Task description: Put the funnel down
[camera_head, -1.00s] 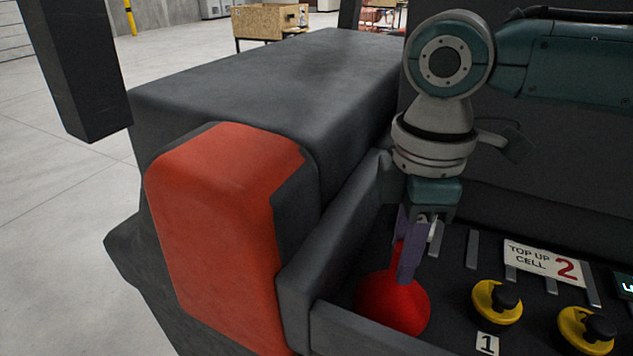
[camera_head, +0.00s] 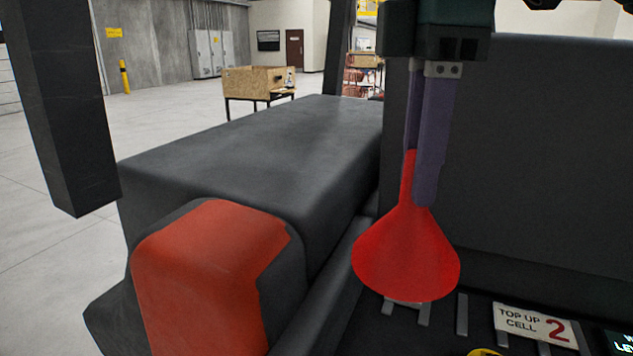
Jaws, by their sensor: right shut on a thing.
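The red funnel (camera_head: 407,258) hangs in the air with its wide cone down and its narrow stem up. My right gripper (camera_head: 425,180) comes down from the top of the picture, and its purple fingers are shut on the funnel's stem. The funnel is in front of the dark panel with the metal strips, and its lower rim covers part of them. I cannot judge exactly how high it is above the panel. My left gripper is not in view.
A dark machine body with a red-orange corner (camera_head: 205,275) fills the left and middle. A "TOP UP CELL 2" label (camera_head: 536,325) and a yellow cap (camera_head: 484,352) show at the bottom right. A wooden box on a stand (camera_head: 258,82) is far behind.

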